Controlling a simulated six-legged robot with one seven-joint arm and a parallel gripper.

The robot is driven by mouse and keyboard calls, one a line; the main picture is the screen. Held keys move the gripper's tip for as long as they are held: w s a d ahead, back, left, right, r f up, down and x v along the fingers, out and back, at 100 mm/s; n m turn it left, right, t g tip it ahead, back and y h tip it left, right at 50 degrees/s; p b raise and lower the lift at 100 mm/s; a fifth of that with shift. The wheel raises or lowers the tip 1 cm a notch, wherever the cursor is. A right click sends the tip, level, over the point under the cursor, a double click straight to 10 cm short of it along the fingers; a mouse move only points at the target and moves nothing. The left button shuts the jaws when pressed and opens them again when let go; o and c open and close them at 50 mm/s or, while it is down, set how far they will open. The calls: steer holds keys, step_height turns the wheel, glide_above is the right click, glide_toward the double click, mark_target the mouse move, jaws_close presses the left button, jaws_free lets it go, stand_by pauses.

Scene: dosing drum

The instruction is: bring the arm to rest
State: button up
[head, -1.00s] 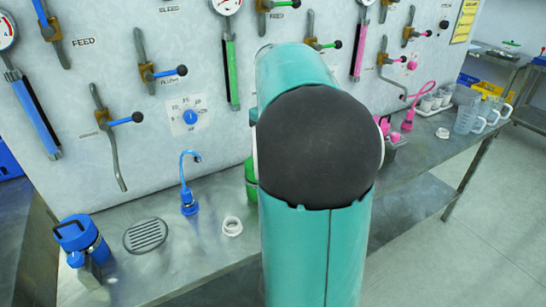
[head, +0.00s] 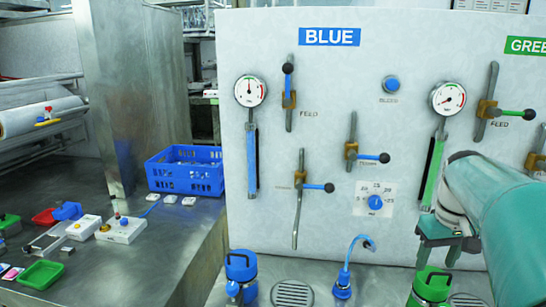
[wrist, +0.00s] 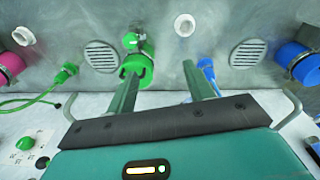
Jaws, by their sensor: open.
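My gripper (head: 437,255) is at the right of the head view, at the end of my teal arm, above a green canister (head: 430,287). In the wrist view my gripper (wrist: 160,80) has its two fingers apart with nothing between them. The green canister (wrist: 138,65) shows beyond the left finger; I cannot tell whether they touch. A blue spout (wrist: 207,70) shows beyond the right finger.
A panel (head: 320,150) with valves and gauges stands behind the bench. A blue canister (head: 240,275), a blue tap (head: 343,285) and a drain grate (head: 292,293) are left of my gripper. A blue crate (head: 186,172) and small items occupy the left counter.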

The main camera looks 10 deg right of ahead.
steer(key=s+a+f+t, duration=0.1)
steer(key=s+a, duration=0.2)
steer(key=a, duration=0.5)
steer(key=s+a+f+t, duration=0.1)
steer(key=s+a, duration=0.3)
steer(key=a, duration=0.5)
steer(key=s+a+f+n+t, duration=0.1)
steer(key=s+a+f+t, duration=0.1)
steer(key=a, duration=0.6)
steer(key=shift+s+a+t, duration=0.25)
steer(key=shift+s+t, duration=0.15)
steer(key=shift+s, duration=0.5)
